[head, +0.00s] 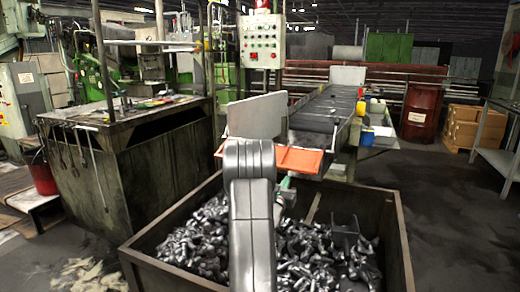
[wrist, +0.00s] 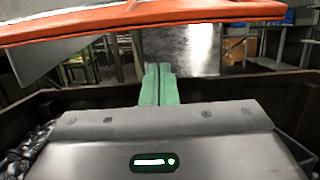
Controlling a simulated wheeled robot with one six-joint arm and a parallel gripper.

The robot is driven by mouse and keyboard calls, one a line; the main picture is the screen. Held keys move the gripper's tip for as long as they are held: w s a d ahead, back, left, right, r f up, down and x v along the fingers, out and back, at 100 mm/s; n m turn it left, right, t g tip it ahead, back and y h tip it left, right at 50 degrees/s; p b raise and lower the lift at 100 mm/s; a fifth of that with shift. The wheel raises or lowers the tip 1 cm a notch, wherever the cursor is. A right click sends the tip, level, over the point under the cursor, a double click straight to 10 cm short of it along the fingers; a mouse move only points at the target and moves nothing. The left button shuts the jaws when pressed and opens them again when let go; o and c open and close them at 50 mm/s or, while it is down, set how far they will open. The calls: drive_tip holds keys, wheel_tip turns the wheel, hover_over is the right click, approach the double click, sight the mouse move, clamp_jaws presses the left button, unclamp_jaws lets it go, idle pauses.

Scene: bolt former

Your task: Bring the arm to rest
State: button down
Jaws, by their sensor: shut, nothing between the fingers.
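My grey arm reaches forward over the metal bin (head: 165,275) in the head view. My gripper (wrist: 158,68) shows in the wrist view as two green fingers pressed together, with nothing between them. In the head view only a small green part of my gripper (head: 285,183) shows beside the arm. It is over the bin, just below the orange chute lip (head: 298,160). The orange lip also crosses the top of the wrist view (wrist: 210,38), above the fingers.
The bin holds many shiny metal parts (head: 300,260). A conveyor (head: 325,108) leads back from the orange lip, with a grey plate (head: 257,115) at its left. A dark workbench (head: 130,160) stands left. A brown drum (head: 420,110) and cardboard boxes (head: 475,127) stand right. Open floor lies right of the bin.

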drive_tip(key=s+a+f+b, duration=0.1)
drive_tip(key=s+f, duration=0.2)
drive_tip(key=f, duration=0.2)
drive_tip(key=shift+s+a, duration=0.25)
drive_tip(key=shift+s, duration=0.1)
idle(0.3)
